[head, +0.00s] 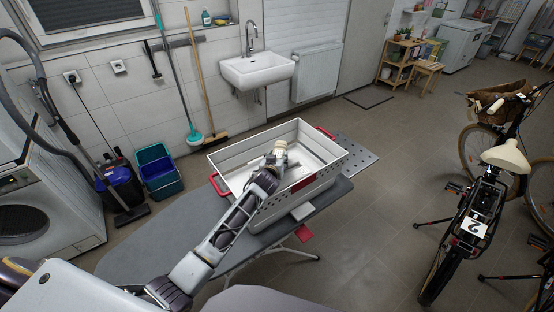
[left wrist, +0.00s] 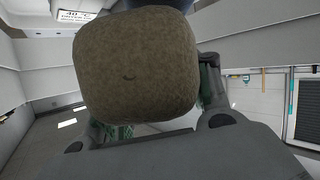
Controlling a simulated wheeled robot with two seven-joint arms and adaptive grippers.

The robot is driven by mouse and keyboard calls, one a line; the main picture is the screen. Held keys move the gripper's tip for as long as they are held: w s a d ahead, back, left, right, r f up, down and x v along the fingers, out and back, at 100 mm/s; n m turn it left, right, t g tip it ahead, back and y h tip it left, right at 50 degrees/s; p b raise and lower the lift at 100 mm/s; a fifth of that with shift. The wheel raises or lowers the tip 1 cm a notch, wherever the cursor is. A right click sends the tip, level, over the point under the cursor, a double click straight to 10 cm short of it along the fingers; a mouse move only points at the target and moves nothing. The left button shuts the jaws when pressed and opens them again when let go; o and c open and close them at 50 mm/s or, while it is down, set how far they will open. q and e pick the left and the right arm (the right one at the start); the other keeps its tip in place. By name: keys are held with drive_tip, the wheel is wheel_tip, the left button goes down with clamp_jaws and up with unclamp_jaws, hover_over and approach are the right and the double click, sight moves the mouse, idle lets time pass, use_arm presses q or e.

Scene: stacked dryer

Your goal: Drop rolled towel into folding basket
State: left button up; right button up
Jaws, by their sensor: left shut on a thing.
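The folding basket (head: 232,156) is a white open crate with red handles, standing on a grey ironing board. My left gripper (head: 279,156) is over the basket's opening and is shut on the rolled towel. The towel (left wrist: 137,65) fills the upper middle of the left wrist view as a grey-brown rounded block between the fingers (left wrist: 160,118). In the head view the towel is small and mostly hidden by the gripper. I cannot tell how far it is above the basket floor. The visible basket floor is bare. My right gripper is not in view.
The ironing board (head: 150,245) has bare room left of the basket. A washing machine (head: 40,200) stands at the left and a sink (head: 258,72) is on the back wall. A bicycle (head: 470,215) stands at the right, with open floor between.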

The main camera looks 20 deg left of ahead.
use_arm(q)
drive_tip(key=o, duration=1.2)
drive_tip(key=shift+r, duration=0.3)
